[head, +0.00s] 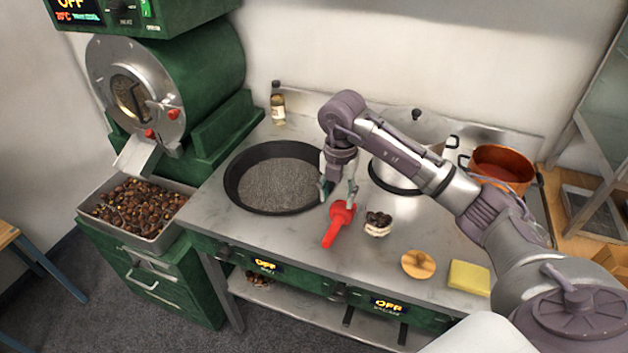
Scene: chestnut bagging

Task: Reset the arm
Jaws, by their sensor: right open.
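My right arm reaches in from the lower right of the head view. My right gripper (338,192) points down over the counter's middle, by the right rim of the black pan. Its fingers are apart with nothing seen between them. A red-handled tool (338,224) lies on the counter just below the fingertips; I cannot tell whether they touch it. A small pale bag (377,229) with dark chestnuts in its top stands upright to the right of the gripper, apart from it. My left gripper is out of view.
The black pan (232,192) holds grey grains. A lidded steel pot (415,128) and orange pot (503,160) stand behind my arm. A wooden disc (418,264) and yellow sponge (469,277) lie front right. A chestnut tray (152,243) sits left under the green roaster (205,75).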

